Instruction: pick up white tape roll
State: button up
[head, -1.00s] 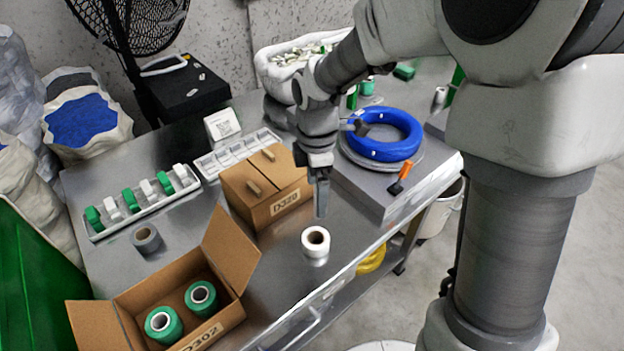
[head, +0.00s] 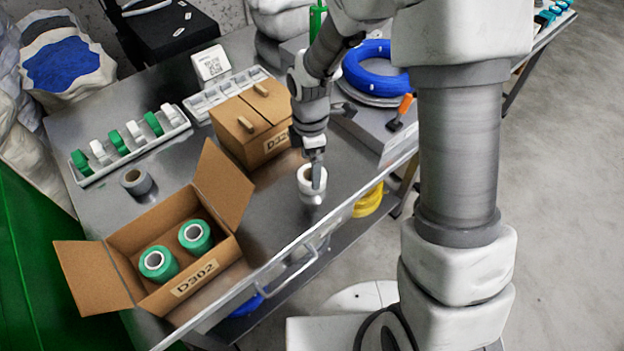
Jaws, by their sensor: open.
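The white tape roll (head: 306,190) stands upright on the metal table, near its front edge and right of the open cardboard box. My gripper (head: 316,182) points down over the roll, with a finger in front of the roll's hole in the picture. The gripper is open. I cannot tell whether the finger is inside the hole or just above it, and the other finger is hidden.
The open box (head: 208,290) marked D302 holds two green rolls, its flap leaning toward the roll. A closed box (head: 240,125) stands behind. A blue cable coil (head: 375,72) lies at the back right. A grey roll (head: 136,181) stands left.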

aim_at(310, 176)
notch_tip(310, 176, down, 4)
jog(key=shift+f+b, duration=0.25)
jog(key=shift+b, duration=0.4)
jog(key=shift+r, duration=0.1)
jog(key=c, duration=1.2)
jog(key=shift+c, duration=0.2)
